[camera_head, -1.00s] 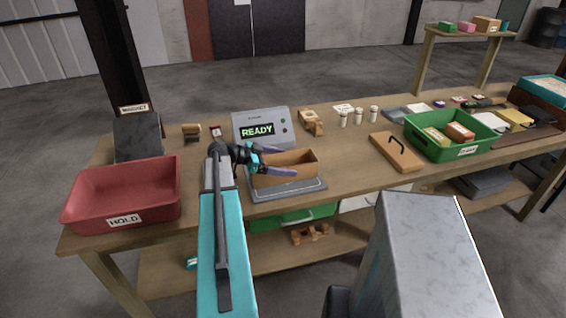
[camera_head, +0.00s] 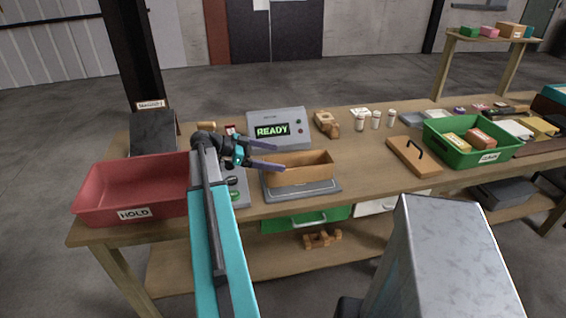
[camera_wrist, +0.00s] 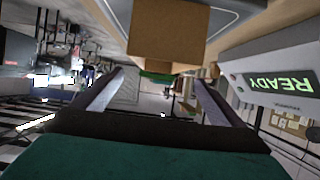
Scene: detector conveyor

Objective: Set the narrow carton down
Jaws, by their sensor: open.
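The narrow carton (camera_head: 299,177) is a brown cardboard box resting on a grey plate (camera_head: 331,187) on the bench. In the wrist view the carton (camera_wrist: 168,32) shows at the top centre, ahead of my fingers. My gripper (camera_head: 270,154) is open and empty. It is to the left of the carton, with its two purple-grey fingers pointing right, at about the carton's rear left edge. In the wrist view my gripper (camera_wrist: 158,90) has its fingers wide apart, with nothing between them.
A grey unit (camera_head: 280,124) reading READY stands behind the plate. A red HOLD tray (camera_head: 135,212) is at the left. A green tray (camera_head: 449,151) holding boxes is at the right. A brown board with a handle (camera_head: 411,159) lies before it. Bare bench lies right of the plate.

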